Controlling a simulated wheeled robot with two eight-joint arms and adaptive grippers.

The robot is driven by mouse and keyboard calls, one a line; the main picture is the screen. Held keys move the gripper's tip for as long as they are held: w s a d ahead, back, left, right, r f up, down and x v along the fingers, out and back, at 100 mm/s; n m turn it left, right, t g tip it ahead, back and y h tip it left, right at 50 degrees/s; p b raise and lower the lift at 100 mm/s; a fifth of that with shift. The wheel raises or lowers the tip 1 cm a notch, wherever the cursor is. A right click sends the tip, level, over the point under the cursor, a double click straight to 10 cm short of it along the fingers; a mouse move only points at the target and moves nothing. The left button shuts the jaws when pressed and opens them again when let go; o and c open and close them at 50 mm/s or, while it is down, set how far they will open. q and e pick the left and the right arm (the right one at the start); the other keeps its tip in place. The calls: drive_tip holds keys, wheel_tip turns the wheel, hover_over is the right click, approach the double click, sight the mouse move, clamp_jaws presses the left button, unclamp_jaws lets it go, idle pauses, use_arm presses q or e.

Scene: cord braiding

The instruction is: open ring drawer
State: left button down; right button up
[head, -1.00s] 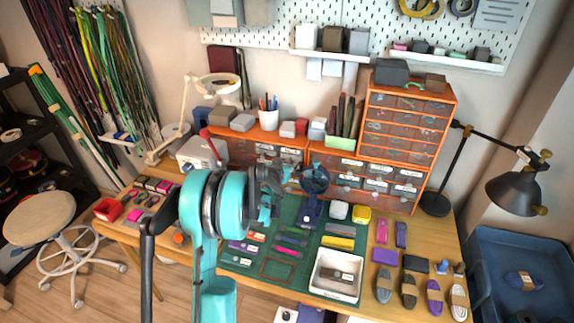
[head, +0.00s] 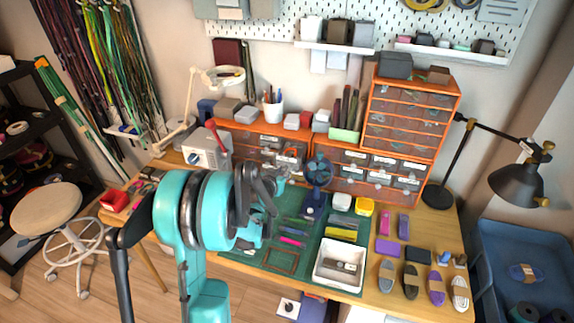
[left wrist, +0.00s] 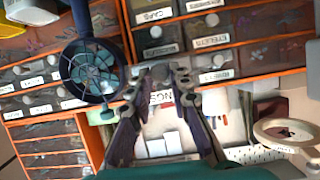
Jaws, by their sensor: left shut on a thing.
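The ring drawer is one of the small clear-fronted drawers in the left orange cabinet (head: 243,126). Its label, partly readable as "…NGS" (left wrist: 162,98), shows between my fingers in the left wrist view. My left gripper (head: 280,178) is at the cabinet's front, left of the blue fan. In the left wrist view the left gripper's (left wrist: 158,75) fingertips are closed on the drawer's small pull, which they mostly hide. I cannot tell how far the drawer stands out. My right gripper is not in view.
The blue desk fan (head: 319,172) stands close to my left gripper; it also fills the left wrist view's left side (left wrist: 92,70). Neighbouring drawers read "CAPS" (left wrist: 155,15) and "EYELETS" (left wrist: 210,41). A white tray (head: 339,283) and cords lie on the green mat.

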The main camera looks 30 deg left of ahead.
use_arm(q)
drive_tip(key=shift+s+d, duration=0.15)
drive_tip(key=shift+s, duration=0.35)
drive_tip(key=c, duration=1.4)
unclamp_jaws()
drive_tip(key=v, duration=1.2)
